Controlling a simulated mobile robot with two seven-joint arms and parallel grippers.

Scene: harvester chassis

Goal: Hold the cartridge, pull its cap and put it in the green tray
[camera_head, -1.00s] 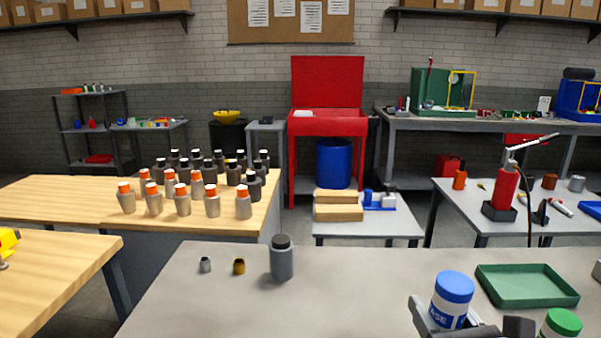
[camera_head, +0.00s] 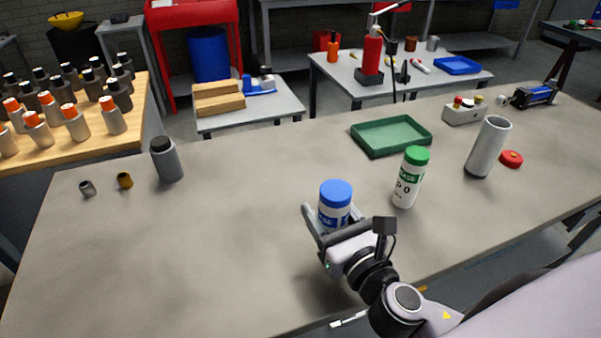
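A white cartridge with a blue cap (camera_head: 335,193) is upright near the middle of the bench. My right gripper (camera_head: 332,222) comes from the lower right, with its fingers around the cartridge body below the cap. The gripper hides the cartridge's lower part, and I cannot tell whether the fingers press on it. A second white cartridge with a green cap (camera_head: 408,180) stands to the right, apart from the gripper. The empty green tray (camera_head: 372,151) lies behind the two cartridges. My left gripper is out of view.
A grey tube (camera_head: 488,147), a red cap (camera_head: 511,158) and a button box (camera_head: 464,112) are at the right. A dark-capped grey bottle (camera_head: 167,160) and two small fittings (camera_head: 124,180) are at the left. The bench (camera_head: 230,240) is clear left of my gripper.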

